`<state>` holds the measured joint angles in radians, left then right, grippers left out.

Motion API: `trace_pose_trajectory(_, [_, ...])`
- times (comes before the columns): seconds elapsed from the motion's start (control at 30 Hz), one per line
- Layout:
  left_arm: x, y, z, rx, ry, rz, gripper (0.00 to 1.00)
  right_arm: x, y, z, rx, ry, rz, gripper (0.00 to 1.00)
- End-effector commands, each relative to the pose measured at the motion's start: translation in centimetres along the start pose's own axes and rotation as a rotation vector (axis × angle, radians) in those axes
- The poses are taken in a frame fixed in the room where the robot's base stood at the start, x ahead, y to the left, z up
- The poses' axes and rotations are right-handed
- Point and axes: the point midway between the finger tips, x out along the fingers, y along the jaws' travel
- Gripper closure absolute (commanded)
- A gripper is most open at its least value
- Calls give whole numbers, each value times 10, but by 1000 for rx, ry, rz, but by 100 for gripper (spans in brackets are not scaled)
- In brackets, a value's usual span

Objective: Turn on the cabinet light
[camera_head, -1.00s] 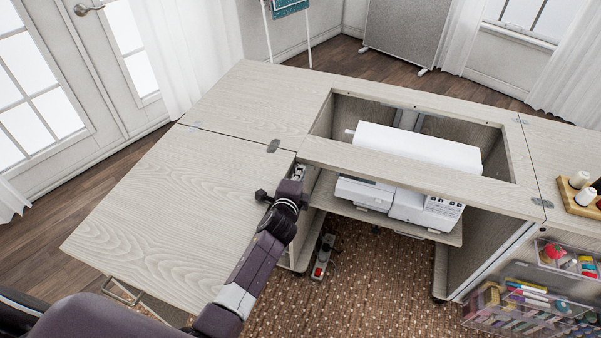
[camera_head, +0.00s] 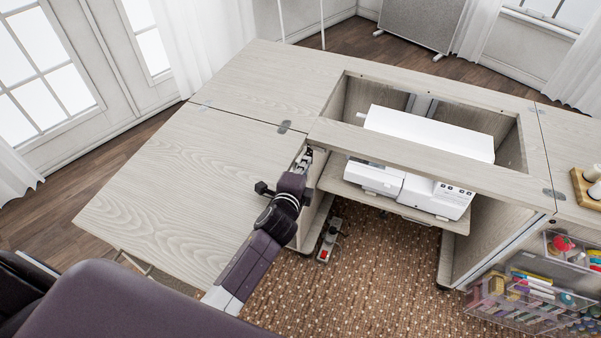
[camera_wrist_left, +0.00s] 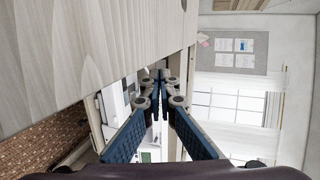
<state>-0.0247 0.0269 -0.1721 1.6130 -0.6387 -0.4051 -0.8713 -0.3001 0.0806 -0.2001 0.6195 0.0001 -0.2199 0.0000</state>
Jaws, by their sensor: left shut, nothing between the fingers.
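The pale wood sewing cabinet (camera_head: 390,141) stands ahead with an open well in its top, and a white sewing machine (camera_head: 420,190) sits on a shelf inside. My left gripper (camera_head: 305,156) is at the left inner edge of the cabinet, just under the tabletop rim. Its fingers (camera_wrist_left: 160,82) are together and empty in the left wrist view, pointing along the underside near the white machine. I cannot make out a light or a light switch, or whether the fingertips touch anything. My right gripper is out of view.
A left table leaf (camera_head: 180,185) extends beside my left arm. A power strip with a red switch (camera_head: 324,254) lies on the brown patterned carpet (camera_head: 390,275) below. Clear drawers of sewing supplies (camera_head: 530,295) stand at the right. The leaf top is clear.

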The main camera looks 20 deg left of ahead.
Motion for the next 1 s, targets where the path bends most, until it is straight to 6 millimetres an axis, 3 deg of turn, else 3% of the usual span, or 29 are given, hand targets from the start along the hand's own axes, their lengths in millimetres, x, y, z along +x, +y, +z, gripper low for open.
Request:
trace_pose_trajectory(0.2, [-35,1,0,0,0,1,100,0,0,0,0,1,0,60])
trace_pose_trajectory(0.4, [-52,0,0,1,0,0,100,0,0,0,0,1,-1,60])
trace_pose_trajectory(1.0, [-54,0,0,0,0,-1,100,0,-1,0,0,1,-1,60])
